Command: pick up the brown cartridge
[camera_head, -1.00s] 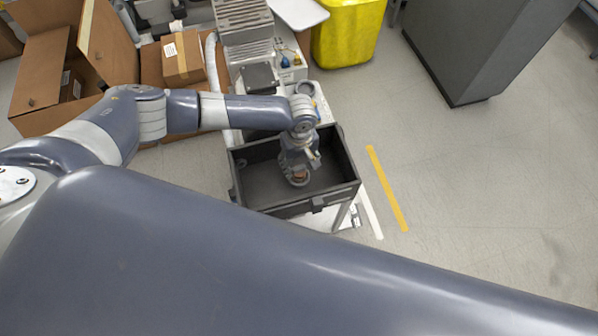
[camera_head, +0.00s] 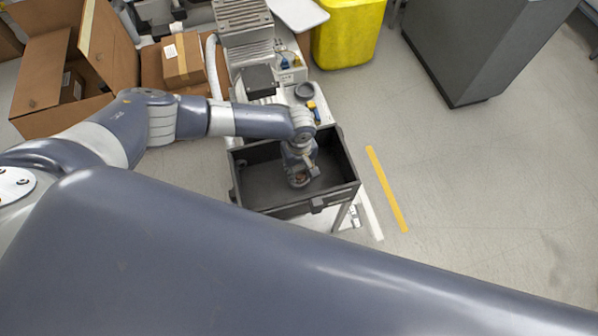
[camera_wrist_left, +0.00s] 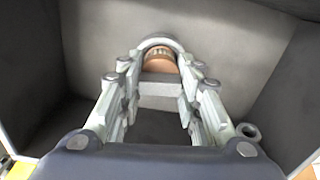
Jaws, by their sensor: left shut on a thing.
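The brown cartridge (camera_wrist_left: 159,58) shows at the far end of my left gripper (camera_wrist_left: 160,70) in the left wrist view, between the two fingertips, with a pale rounded rim above it. The left gripper is shut on it. In the head view my left gripper (camera_head: 299,179) points down inside the black bin (camera_head: 290,209), near its middle. There the cartridge is mostly hidden by the gripper, with only a small brownish patch showing. I cannot tell whether it touches the bin floor. My right gripper is not in view.
The bin's walls surround the gripper on all sides. Grey equipment (camera_head: 243,37) stands behind the bin, with open cardboard boxes (camera_head: 40,90) at the left. A yellow bin (camera_head: 345,30) and a dark grey cabinet (camera_head: 480,45) stand behind right.

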